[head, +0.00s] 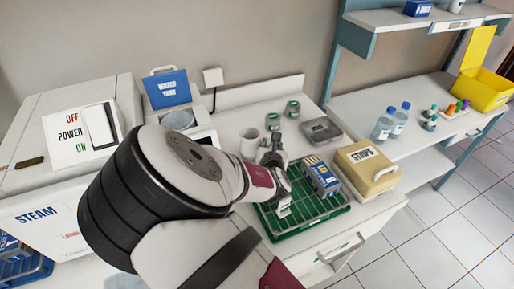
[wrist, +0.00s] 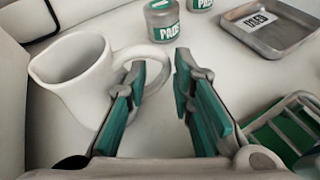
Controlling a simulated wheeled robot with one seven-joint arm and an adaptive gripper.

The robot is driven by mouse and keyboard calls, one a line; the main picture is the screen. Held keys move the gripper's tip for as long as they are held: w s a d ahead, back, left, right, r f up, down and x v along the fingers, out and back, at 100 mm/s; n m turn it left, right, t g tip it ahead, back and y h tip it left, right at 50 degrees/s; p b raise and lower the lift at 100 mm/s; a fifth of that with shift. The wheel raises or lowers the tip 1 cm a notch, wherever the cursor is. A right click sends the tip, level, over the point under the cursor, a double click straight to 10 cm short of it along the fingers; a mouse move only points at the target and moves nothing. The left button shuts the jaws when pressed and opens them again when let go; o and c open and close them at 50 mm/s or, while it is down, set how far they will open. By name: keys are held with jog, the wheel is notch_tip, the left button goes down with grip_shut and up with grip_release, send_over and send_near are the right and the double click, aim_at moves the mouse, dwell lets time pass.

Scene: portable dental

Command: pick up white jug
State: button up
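A white jug (wrist: 85,80) stands on the white counter, at the left of the wrist view, with its handle toward my gripper. In the head view the white jug (head: 250,142) is just left of my gripper (head: 275,145). In the wrist view my gripper (wrist: 160,75) is open, its green-padded fingers apart with bare counter between the tips. The left finger overlaps the jug's handle in the picture. I cannot tell whether it touches the handle or passes through it.
Green-labelled jars (wrist: 162,20) stand behind, near a grey tray (wrist: 268,32). A green rack (head: 302,225) with a blue box (head: 321,178) is in front, beside a tan box (head: 368,168). A water tank unit (head: 180,118) stands left of the jug.

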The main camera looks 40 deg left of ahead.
jog(key=shift+b+x, duration=0.7)
jog(key=shift+x, duration=0.45)
grip_shut()
jog(key=shift+r, duration=0.15)
